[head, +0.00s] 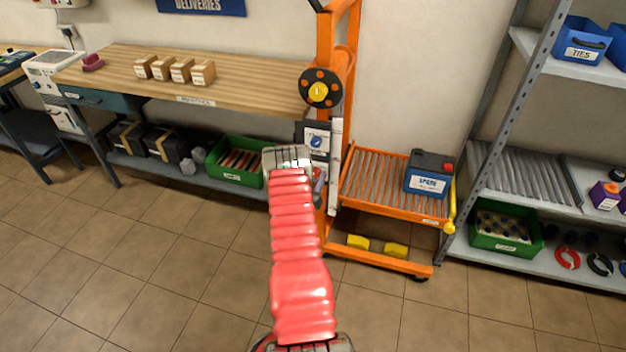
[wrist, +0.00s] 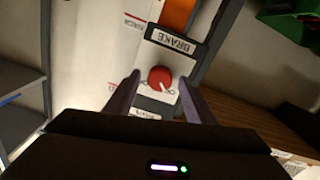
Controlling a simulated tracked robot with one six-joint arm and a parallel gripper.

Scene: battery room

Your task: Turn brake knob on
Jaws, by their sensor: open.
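The brake knob (wrist: 160,75) is a round red knob with a white pointer mark. It sits on a pale panel under a label reading BRAKE (wrist: 172,42), which looks upside down in the wrist view. The pointer mark slants to the lower right in that view; the small position marks beside it are too small to read surely. My gripper (wrist: 159,79) is open, with one dark finger on each side of the knob. I cannot tell whether the fingers touch it. In the head view my red arm reaches to the orange lift cart (head: 340,100), and I cannot make out the knob there.
A wooden workbench (head: 235,75) is left, grey shelving (head: 520,90) right. The front floor is clear.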

